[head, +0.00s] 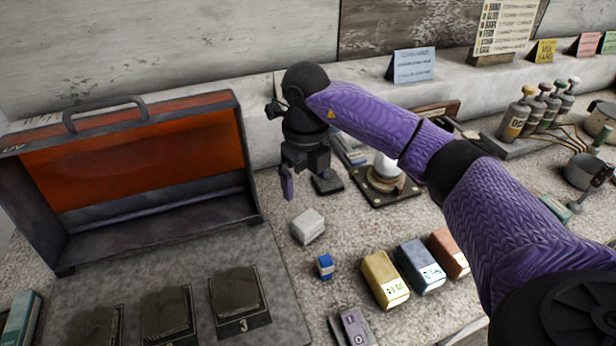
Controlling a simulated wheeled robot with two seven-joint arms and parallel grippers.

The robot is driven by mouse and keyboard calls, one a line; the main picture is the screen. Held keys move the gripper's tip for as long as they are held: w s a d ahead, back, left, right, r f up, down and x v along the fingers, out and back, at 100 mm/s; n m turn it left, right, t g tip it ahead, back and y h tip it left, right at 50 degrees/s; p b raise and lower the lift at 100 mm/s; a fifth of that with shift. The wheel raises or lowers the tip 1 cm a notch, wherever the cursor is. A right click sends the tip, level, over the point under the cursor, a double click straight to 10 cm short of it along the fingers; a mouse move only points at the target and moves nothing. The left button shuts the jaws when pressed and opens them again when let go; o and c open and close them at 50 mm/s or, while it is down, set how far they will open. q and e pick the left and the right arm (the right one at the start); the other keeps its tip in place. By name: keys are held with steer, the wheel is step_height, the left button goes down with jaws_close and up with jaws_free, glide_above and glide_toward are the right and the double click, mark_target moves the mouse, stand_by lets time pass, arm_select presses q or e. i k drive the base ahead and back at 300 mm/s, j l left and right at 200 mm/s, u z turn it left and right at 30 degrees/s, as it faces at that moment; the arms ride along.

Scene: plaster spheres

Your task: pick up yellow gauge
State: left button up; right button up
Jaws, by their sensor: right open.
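The yellow gauge (384,280) appears to be the yellow block with a pale marked label on its front face, lying on the speckled tabletop at the lower middle right. It stands first in a row with a blue-grey block (419,267) and a red-brown block (449,252). My right gripper (303,184) is open and empty, pointing down behind and to the left of the yellow gauge, apart from it. My right arm reaches over from the right. My left gripper is not in view.
A white block (308,226) and a small blue block (325,266) lie left of the yellow gauge. An open case (130,180) and a numbered tray stand left. A round-based device (386,180) is behind; several bottles stand at the right back.

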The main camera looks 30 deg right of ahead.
mark_target(384, 281)
steer(key=z, duration=1.75)
